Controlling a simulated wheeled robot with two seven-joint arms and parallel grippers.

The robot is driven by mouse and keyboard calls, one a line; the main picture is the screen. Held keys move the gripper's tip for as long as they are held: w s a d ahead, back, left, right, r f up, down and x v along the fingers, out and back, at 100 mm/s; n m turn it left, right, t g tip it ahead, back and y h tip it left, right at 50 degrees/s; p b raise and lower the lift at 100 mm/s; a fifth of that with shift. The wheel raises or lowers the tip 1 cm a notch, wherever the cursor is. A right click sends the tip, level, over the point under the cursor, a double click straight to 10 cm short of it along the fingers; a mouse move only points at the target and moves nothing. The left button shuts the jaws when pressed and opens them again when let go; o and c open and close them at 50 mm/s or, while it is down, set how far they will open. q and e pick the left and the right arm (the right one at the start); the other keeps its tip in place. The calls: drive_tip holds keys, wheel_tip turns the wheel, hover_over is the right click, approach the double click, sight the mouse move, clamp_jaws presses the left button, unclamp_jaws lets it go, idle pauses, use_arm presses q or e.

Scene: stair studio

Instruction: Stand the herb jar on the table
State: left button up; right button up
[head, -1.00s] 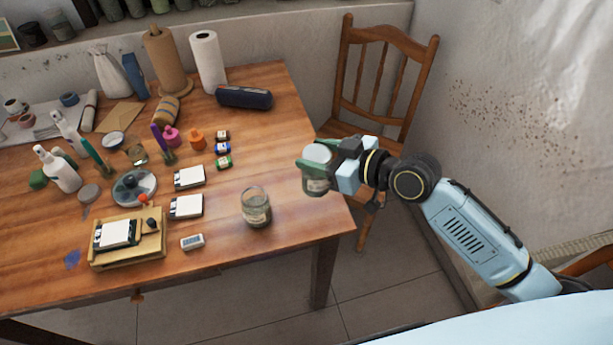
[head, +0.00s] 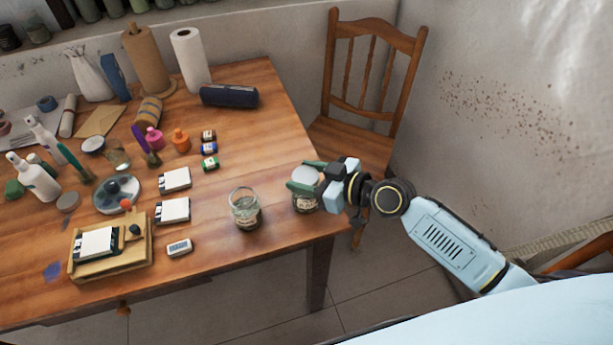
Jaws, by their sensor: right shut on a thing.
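The herb jar (head: 305,203), with a pale lid and a label on its side, is in my right gripper (head: 307,176) at the right end of the wooden table (head: 272,130). The green fingers are shut around its upper part, one on the far side and one on the near side. The jar looks about upright, over or on the tabletop close to the right edge. I cannot tell whether its base touches the wood. My left gripper is not in view.
An open glass jar (head: 245,210) with a label stands just left of the held jar. A dark blue case (head: 229,96) lies at the back edge. A wooden chair (head: 362,110) stands behind the table's right end. Bare wood lies between case and jars.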

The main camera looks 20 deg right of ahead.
drive_tip(key=o, duration=1)
drive_tip(key=shift+f, duration=0.1)
drive_tip(key=o, duration=0.5)
drive_tip(key=shift+r, duration=0.2)
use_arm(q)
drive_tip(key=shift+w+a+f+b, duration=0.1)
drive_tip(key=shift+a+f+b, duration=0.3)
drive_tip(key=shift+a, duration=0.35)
use_arm(e)
drive_tip(key=v, duration=1.2)
